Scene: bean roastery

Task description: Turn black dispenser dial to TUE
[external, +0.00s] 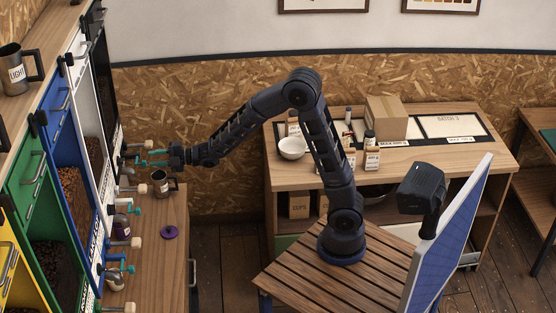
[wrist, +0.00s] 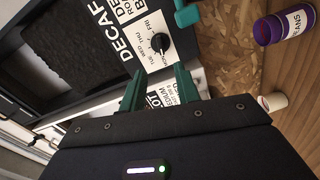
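The black dispenser (external: 103,70) stands at the far end of the dispenser row at the left of the external view. In the wrist view its dark front (wrist: 75,45) carries a DECAF label. Its round black dial (wrist: 160,42) sits on a white panel printed with weekdays; the exact pointer setting is too small to read surely. My gripper (external: 154,157) is in front of the dispensers. In the wrist view its two teal fingers (wrist: 160,88) are apart with nothing held between them, and the dial is beyond their tips.
A metal mug (external: 162,184) stands on the wooden counter (external: 165,275) just below my gripper. A purple lid (external: 169,232) lies nearer. White, blue (external: 62,135) and green dispensers line the left. A purple BEANS can (wrist: 286,25) shows at the wrist view's upper right.

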